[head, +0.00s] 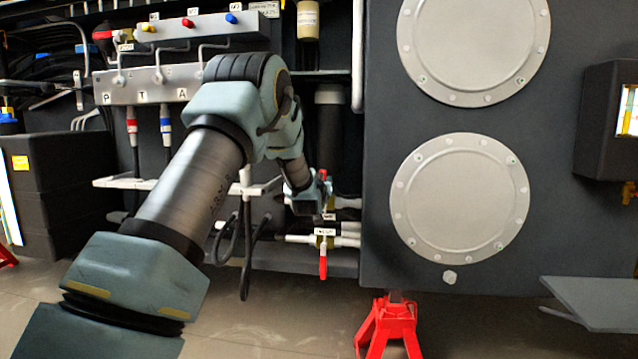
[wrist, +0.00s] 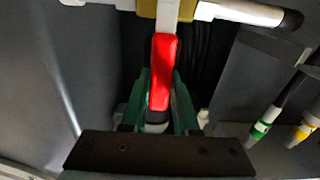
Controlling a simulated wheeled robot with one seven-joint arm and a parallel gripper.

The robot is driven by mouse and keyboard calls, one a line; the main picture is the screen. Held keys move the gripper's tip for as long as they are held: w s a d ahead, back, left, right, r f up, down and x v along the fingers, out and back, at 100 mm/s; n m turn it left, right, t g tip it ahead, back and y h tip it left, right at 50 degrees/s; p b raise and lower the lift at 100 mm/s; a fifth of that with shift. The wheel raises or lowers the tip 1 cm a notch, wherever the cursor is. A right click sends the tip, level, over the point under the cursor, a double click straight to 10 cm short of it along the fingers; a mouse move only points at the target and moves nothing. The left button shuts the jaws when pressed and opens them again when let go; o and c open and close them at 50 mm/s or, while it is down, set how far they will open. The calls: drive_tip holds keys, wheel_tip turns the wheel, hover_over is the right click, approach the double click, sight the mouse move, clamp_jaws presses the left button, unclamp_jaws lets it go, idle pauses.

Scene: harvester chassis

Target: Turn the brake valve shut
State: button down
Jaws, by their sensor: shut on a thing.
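A red valve handle (wrist: 163,70) lies between the two green fingers of my gripper (wrist: 160,98) in the wrist view. My gripper is shut on it. The handle runs from a brass valve body (wrist: 160,8) and stands roughly across the white pipe (wrist: 242,10). In the head view my gripper (head: 312,194) is at the upper of two red-handled valves, and only a bit of that red handle (head: 323,175) shows. My wrist hides most of this valve, and its label is too small to read.
A second red handle (head: 323,266) hangs down from a lower white pipe (head: 346,241) with a label, just below my gripper. A dark panel with round covers (head: 460,198) stands close on the right. Black hoses (head: 245,250) hang to the left. A red stand (head: 388,325) is on the floor.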

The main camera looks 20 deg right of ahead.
drive_tip(key=shift+s+d+f+m, duration=0.1)
drive_tip(key=shift+s+d+m, duration=0.1)
drive_tip(key=shift+m, duration=0.1)
drive_tip(key=c, duration=0.7)
unclamp_jaws()
drive_tip(key=shift+w, duration=0.1)
drive_tip(key=shift+o, duration=0.2)
drive_tip(key=shift+a, duration=0.1)
drive_tip(key=p+v, duration=0.1)
drive_tip(key=v, duration=0.9)
drive_tip(key=shift+s, duration=0.4)
drive_tip(key=shift+a, duration=0.2)
